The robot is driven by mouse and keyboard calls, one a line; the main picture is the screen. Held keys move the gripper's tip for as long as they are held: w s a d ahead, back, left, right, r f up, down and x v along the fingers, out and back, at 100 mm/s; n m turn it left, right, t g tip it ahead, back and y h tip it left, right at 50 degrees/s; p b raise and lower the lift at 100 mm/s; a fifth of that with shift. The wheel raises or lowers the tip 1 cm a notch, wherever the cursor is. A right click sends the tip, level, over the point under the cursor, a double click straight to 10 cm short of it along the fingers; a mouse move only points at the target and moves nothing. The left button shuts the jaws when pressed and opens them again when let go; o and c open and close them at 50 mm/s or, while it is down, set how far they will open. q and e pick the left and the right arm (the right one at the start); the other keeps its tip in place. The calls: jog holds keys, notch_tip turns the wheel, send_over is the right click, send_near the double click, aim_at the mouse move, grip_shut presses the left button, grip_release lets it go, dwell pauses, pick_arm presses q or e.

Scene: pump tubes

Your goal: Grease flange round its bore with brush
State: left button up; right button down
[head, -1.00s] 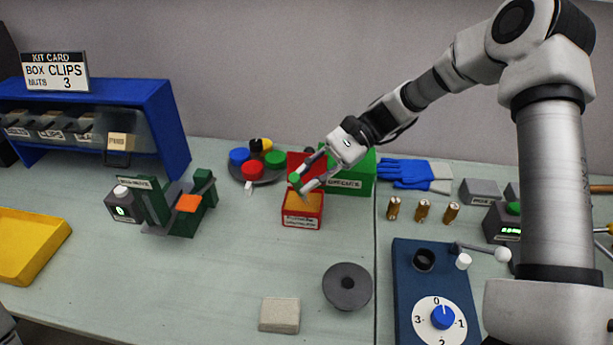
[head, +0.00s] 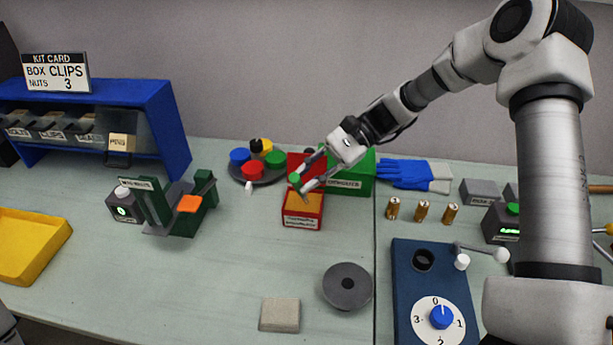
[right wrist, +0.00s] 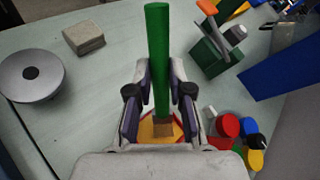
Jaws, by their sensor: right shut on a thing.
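My right gripper (head: 306,184) is shut on the green handle of a brush (head: 295,179). The brush also shows in the right wrist view (right wrist: 158,60), with its tan bristle end between the fingers and over the orange-yellow grease. The red grease tin (head: 302,222) has its lid open at the back. Whether the bristles touch the grease I cannot tell. The flange (head: 360,295) is a grey disc with a dark central bore, lying flat on the bench in front of the tin; it also shows in the right wrist view (right wrist: 25,90). My left gripper is out of view.
A pale block (head: 279,315) lies left of the flange. A blue dial panel (head: 405,275) is to its right. A green box (head: 350,175), a plate with coloured caps (head: 252,170) and several brass cylinders (head: 423,211) surround the tin. The bench between tin and flange is clear.

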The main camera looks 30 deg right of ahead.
notch_tip(320, 180, up, 7)
jog(key=p, duration=0.5)
jog(key=shift+f, duration=0.15)
dwell(0.4)
